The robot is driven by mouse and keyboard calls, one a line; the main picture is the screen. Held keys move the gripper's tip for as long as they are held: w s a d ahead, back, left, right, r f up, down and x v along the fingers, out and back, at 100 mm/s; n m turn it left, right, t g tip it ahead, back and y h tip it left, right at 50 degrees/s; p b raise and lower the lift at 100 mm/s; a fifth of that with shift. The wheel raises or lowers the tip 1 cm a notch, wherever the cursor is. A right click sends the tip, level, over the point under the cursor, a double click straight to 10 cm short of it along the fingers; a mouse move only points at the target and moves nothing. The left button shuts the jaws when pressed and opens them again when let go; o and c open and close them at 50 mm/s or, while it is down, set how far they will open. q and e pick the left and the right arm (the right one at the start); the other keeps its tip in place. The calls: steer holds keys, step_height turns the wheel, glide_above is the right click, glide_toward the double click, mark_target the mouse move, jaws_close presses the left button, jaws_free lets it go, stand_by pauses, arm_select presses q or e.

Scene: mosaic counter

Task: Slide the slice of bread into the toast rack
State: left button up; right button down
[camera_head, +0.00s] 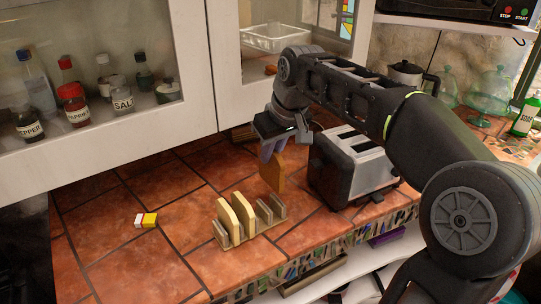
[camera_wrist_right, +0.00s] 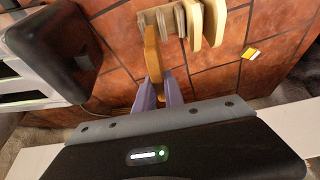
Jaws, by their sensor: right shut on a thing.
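My right gripper (camera_head: 272,150) is shut on a slice of bread (camera_head: 273,174), which hangs upright below its purple fingers, above the counter. In the right wrist view, the fingers (camera_wrist_right: 158,93) pinch the near end of the slice (camera_wrist_right: 152,52). The wooden toast rack (camera_head: 264,212) stands on the tiles, to the left of and nearer than the held slice in the head view. Two other slices (camera_head: 243,212) stand in its left part; its right slots look empty. The rack (camera_wrist_right: 166,16) also shows at the top of the right wrist view. My left gripper is out of view.
A black and silver toaster (camera_head: 352,166) stands close to the right of the held slice. A small yellow and white box (camera_head: 146,220) lies left of the rack. Cabinets with glass fronts (camera_head: 100,85) border the counter behind.

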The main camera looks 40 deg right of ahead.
mark_target(271, 182)
steer(key=shift+f+b, duration=1.95)
steer(key=shift+f, duration=0.35)
stand_by(0.6)
steer(key=shift+f, duration=0.25)
steer(key=shift+f+b, duration=1.55)
steer(key=shift+f, duration=0.3)
steer(key=shift+f, duration=0.2)
steer(key=c, duration=1.6)
jaws_free()
